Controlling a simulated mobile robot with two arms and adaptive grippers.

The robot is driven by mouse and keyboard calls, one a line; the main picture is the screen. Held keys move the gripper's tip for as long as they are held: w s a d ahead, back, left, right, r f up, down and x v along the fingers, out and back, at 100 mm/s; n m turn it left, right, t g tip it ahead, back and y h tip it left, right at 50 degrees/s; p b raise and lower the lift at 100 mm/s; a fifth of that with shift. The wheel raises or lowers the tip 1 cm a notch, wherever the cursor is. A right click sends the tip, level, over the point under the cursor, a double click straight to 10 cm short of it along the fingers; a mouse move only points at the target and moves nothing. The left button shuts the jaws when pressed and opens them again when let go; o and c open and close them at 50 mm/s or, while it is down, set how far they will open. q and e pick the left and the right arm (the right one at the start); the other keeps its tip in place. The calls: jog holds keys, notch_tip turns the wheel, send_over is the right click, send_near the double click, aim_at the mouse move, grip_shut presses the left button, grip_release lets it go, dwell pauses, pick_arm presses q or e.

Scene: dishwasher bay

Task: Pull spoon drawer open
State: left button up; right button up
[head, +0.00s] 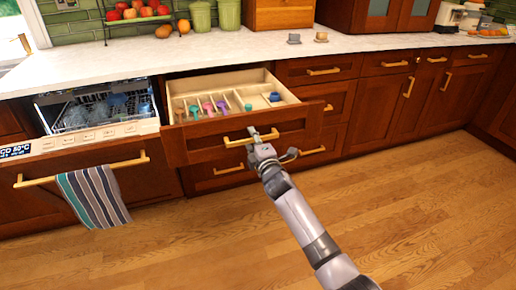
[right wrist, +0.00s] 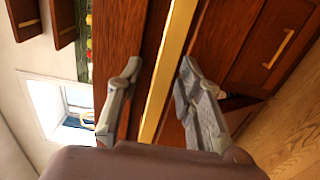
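The spoon drawer (head: 235,121) is pulled out from the counter. Its light wooden inside has compartments with pink and purple spoons (head: 208,107), a teal item (head: 248,107) and a blue item (head: 275,97). The drawer front has a long gold handle (head: 232,144). My right gripper (head: 263,135) is at the right part of this handle. In the right wrist view the gripper (right wrist: 160,68) has its fingers apart, one on each side of the gold handle (right wrist: 178,38), with visible gaps. My left gripper is not in view.
An open dishwasher (head: 95,135) with a rack is left of the drawer, and a striped towel (head: 93,196) hangs from the bar in front. More closed drawers and cabinets (head: 430,95) line the right. The wooden floor (head: 200,250) is clear.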

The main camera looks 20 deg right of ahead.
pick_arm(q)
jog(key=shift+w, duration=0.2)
pick_arm(e)
jog(key=s, duration=1.1)
jog(key=shift+s+d, duration=0.2)
jog(key=shift+s, duration=0.1)
